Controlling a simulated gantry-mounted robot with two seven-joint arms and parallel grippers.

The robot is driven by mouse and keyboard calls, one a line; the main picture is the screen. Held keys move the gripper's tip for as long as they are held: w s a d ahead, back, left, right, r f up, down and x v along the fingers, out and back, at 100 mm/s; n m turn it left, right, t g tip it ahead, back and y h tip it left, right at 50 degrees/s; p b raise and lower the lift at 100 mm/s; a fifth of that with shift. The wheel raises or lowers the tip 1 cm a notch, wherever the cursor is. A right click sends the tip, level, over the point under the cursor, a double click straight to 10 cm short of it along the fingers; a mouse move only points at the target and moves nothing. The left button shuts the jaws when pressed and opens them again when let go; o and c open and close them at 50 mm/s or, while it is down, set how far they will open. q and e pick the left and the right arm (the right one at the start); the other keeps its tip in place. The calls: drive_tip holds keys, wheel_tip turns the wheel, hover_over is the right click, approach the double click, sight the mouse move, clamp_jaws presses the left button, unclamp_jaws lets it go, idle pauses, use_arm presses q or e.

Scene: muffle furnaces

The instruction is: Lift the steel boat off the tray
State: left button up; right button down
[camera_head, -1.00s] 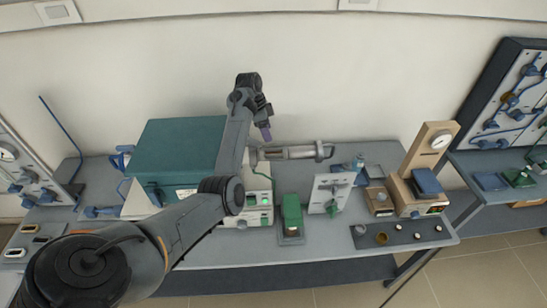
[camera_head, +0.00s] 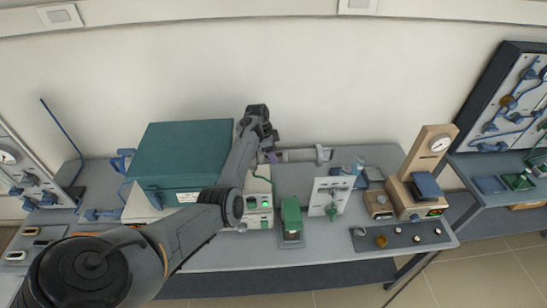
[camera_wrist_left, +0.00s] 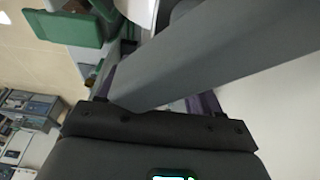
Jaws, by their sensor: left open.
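My left gripper (camera_head: 271,157) is low behind the white furnace unit, at the left end of a grey horizontal cylinder (camera_head: 305,155). Its purple fingers are apart in the left wrist view (camera_wrist_left: 158,92). A broad grey bar (camera_wrist_left: 225,50) runs between and past them there; I cannot tell whether they touch it. A dark tray (camera_head: 405,243) at the front right of the bench bears several small round pieces, one of them brass (camera_head: 381,241). I cannot make out which piece is the steel boat. My right gripper is not in view.
A large teal furnace box (camera_head: 182,160) stands left of my arm. A green block (camera_head: 291,213), a white upright panel (camera_head: 330,197) and a wooden stand with a dial (camera_head: 428,165) stand along the bench.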

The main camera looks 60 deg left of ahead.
use_arm(q)
drive_tip(key=shift+f, duration=0.15)
drive_tip(key=c, duration=1.1)
drive_tip(key=shift+c, duration=0.3)
